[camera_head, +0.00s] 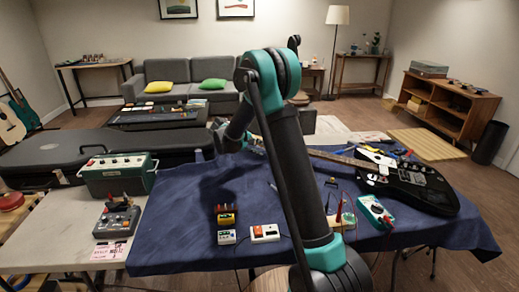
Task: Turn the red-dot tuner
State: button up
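A black electric guitar (425,190) lies on the blue cloth at the right of the table. Its neck (335,157) runs left and passes behind my arm. The headstock end is hidden or too small to make out, and I cannot pick out a tuner with a red dot. My arm rises through the middle of the view, bends at the top and comes down on the far side near the table's back edge. My gripper is hidden behind the arm, so I cannot see its fingers or whether it touches anything.
A yellow pedal (227,216), a small pale pedal (227,237) and a white box with an orange-red switch (264,233) sit on the blue cloth (175,220). A teal meter (375,211) lies by the guitar. The cloth's left part is clear.

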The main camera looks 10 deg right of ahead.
grip_shut()
jog(key=shift+n, duration=0.3)
jog(key=shift+a+n+t+h, duration=0.1)
jog(key=shift+n+t+h, duration=0.25)
jog(key=shift+n, duration=0.9)
jog(key=shift+n+t+h, duration=0.25)
jog(key=shift+n+h, duration=0.1)
jog(key=shift+n, duration=0.9)
grip_release()
